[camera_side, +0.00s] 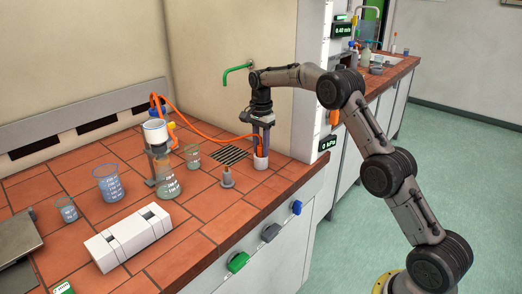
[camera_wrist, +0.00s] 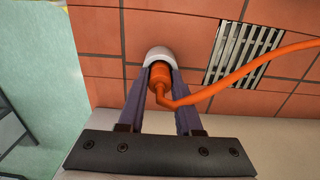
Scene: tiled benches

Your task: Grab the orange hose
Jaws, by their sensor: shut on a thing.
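The orange hose (camera_side: 215,136) runs from the glass apparatus at the left across the bench to my gripper (camera_side: 262,146). In the wrist view the hose (camera_wrist: 245,74) comes in from the right and bends to a thicker orange end piece. My gripper (camera_wrist: 160,78) points down and is shut on this end piece, with one finger on each side. A white cylindrical holder (camera_side: 261,163) stands on the tiles just under the fingertips. It also shows in the wrist view (camera_wrist: 158,53), around or right behind the orange end. I cannot tell how deep the end sits in it.
A drain grate (camera_side: 231,155) lies left of my gripper. A green tap (camera_side: 237,70) juts from the wall behind. The bench's front edge is close by.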

